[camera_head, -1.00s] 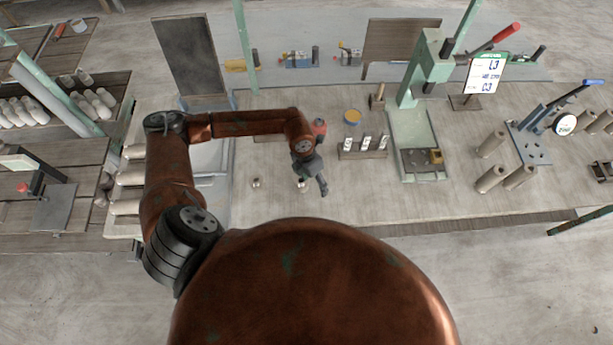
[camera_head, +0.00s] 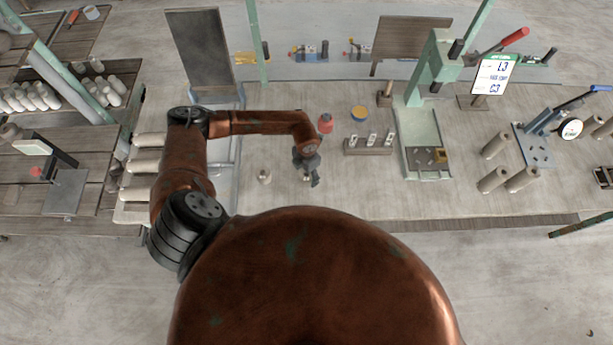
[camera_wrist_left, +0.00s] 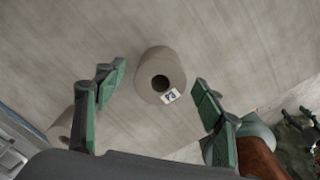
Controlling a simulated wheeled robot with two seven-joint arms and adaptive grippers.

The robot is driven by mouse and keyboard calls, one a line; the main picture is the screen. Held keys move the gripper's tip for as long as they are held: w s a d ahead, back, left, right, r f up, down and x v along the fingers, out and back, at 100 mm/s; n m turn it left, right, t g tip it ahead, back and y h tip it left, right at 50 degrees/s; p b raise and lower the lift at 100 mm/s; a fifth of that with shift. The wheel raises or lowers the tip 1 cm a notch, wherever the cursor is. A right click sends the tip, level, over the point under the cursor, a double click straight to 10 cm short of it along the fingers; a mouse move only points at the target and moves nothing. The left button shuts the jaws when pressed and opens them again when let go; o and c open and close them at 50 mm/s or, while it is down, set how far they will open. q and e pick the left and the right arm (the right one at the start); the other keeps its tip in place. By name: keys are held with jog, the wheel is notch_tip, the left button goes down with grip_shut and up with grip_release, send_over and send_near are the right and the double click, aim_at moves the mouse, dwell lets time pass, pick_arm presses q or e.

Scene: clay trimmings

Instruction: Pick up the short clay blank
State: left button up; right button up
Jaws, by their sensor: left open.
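A grey-brown clay blank (camera_wrist_left: 153,61) with a dark round hole and a small label stands on the bench in the left wrist view, seen from above. My open left gripper (camera_wrist_left: 157,87) has its fingers on either side of it, apart from it; how high they are above it I cannot tell. In the head view my left gripper (camera_head: 312,179) hides that spot. A second small blank (camera_head: 264,176) stands to its left, and probably shows partly at the lower left of the wrist view (camera_wrist_left: 61,129). Which one is shorter I cannot tell.
A rack with labelled pieces (camera_head: 368,147), a red pot (camera_head: 325,123) and a yellow-topped tub (camera_head: 359,114) stand behind the gripper. A green lever press (camera_head: 424,135) is to the right. The bench between is clear.

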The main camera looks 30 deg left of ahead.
pick_arm(q)
jog(key=shift+c, duration=0.6)
jog(key=c, duration=1.3)
jog(key=shift+r, duration=0.1)
